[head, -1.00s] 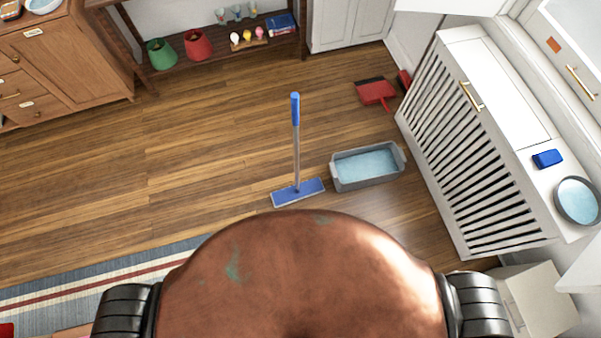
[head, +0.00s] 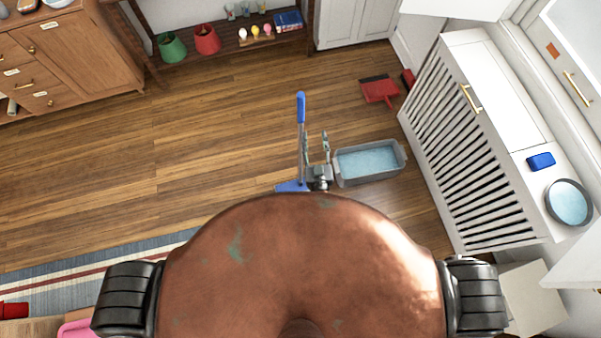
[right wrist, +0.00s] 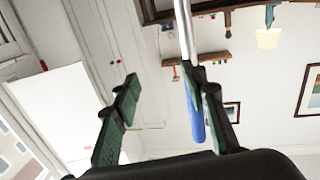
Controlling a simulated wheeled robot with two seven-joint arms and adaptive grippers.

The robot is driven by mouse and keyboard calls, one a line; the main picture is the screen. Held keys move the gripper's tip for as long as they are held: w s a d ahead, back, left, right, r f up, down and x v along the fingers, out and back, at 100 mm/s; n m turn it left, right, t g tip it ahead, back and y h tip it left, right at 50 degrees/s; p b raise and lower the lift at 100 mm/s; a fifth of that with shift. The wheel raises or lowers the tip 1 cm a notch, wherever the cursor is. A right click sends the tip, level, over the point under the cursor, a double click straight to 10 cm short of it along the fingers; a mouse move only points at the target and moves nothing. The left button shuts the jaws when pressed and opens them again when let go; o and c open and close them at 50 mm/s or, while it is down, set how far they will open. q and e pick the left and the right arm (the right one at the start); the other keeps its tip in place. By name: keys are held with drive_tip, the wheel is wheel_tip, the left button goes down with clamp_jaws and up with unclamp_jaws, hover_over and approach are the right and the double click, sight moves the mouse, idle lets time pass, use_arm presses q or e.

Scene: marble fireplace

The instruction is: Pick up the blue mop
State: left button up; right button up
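The blue mop stands upright on the wooden floor in the head view, with a blue grip (head: 301,107) at the top of a grey pole. Its flat blue head (head: 291,187) is partly hidden by my body. My right gripper (head: 316,135) is open and empty, just right of the pole and below the blue grip. In the right wrist view the open fingers (right wrist: 160,83) show, with the silver pole (right wrist: 184,25) and blue grip (right wrist: 196,122) close beside the right finger. I cannot tell whether they touch. My left gripper is not in view.
A grey tub of water (head: 369,163) sits just right of my right gripper. A red dustpan (head: 380,90) lies behind it. A white slatted cabinet (head: 470,140) stands at the right. The wooden floor (head: 150,150) to the left is clear.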

approach(301, 113)
drive_tip(key=w, duration=0.6)
drive_tip(key=shift+w+a+m, duration=0.1)
drive_tip(key=shift+w+m, duration=0.3)
drive_tip(key=w+b, duration=0.1)
drive_tip(key=w, duration=0.2)
drive_tip(key=shift+w+a, duration=0.25)
drive_tip(key=shift+w+b, duration=0.3)
drive_tip(key=shift+w, duration=0.25)
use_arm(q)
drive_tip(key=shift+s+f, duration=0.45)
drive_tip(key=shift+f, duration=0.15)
use_arm(e)
drive_tip(key=shift+r, duration=0.1)
drive_tip(key=shift+c, duration=0.5)
clamp_jaws()
